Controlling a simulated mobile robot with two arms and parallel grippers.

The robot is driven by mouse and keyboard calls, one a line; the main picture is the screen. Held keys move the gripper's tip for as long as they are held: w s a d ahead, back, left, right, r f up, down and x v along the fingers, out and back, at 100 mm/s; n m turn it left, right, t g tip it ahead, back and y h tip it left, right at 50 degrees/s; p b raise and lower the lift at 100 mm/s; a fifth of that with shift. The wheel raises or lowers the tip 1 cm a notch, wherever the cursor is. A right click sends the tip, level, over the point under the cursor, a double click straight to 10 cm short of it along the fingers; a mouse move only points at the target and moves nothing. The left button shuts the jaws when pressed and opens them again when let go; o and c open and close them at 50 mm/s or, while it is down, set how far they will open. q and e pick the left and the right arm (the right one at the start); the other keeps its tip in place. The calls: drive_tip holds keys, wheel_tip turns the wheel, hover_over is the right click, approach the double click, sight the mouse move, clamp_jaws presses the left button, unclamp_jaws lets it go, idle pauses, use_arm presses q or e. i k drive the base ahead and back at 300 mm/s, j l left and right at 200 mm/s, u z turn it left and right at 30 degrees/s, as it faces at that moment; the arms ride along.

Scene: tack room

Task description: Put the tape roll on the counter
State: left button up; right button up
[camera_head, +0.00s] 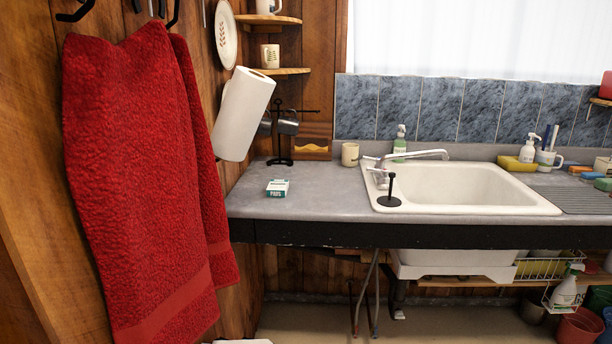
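The grey counter (325,195) runs along the back wall, with the white sink (465,187) set into it. A small white and green box (278,188) lies on the counter's left part. I see no tape roll that I can make out in this view. Neither of my grippers shows in the picture.
A red towel (140,180) hangs at the left, beside a white paper roll (242,114) on the wall. A black mug stand (281,140), a cup (350,154) and a green bottle (399,143) stand at the counter's back. The counter's front left is mostly clear.

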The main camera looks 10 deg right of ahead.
sight(316, 193)
drive_tip(key=i+l+u, duration=0.1)
drive_tip(key=l, duration=0.3)
drive_tip(key=i+l, duration=0.25)
drive_tip(key=l, duration=0.2)
drive_tip(key=i+l+u, duration=0.15)
drive_tip(key=l, duration=0.25)
drive_tip(key=i+l+u, duration=0.1)
drive_tip(key=l, duration=0.35)
drive_tip(key=i+l+u, duration=0.1)
drive_tip(key=l, duration=0.35)
drive_tip(key=i+l, duration=0.15)
drive_tip(key=l, duration=0.35)
drive_tip(key=i+l+u, duration=0.15)
drive_tip(key=l, duration=0.3)
